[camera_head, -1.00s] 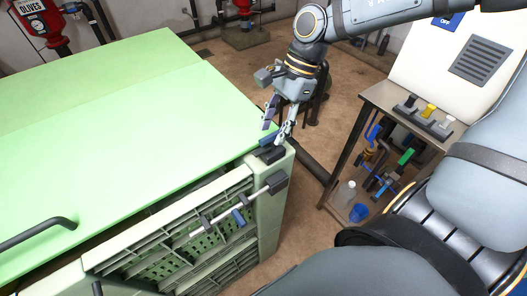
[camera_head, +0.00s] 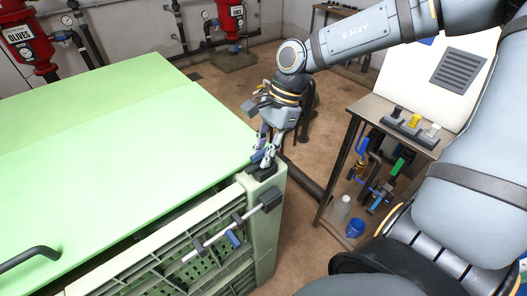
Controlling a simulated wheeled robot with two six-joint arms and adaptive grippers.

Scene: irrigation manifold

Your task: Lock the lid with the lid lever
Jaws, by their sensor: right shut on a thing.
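The pale green lid (camera_head: 110,130) covers the large green box on the left, with a black handle (camera_head: 30,257) near its front edge. The lid lever, a small blue and dark piece on a black mount (camera_head: 263,173), sits at the box's near right corner, beside the lid's edge. My right gripper (camera_head: 262,156) reaches down from above and is shut on the lid lever. Its fingers hide most of the lever, so its exact angle is unclear. My left gripper is not in view.
A metal stand (camera_head: 377,107) with bottles and tools is on the right. Red tanks (camera_head: 229,18) stand at the back.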

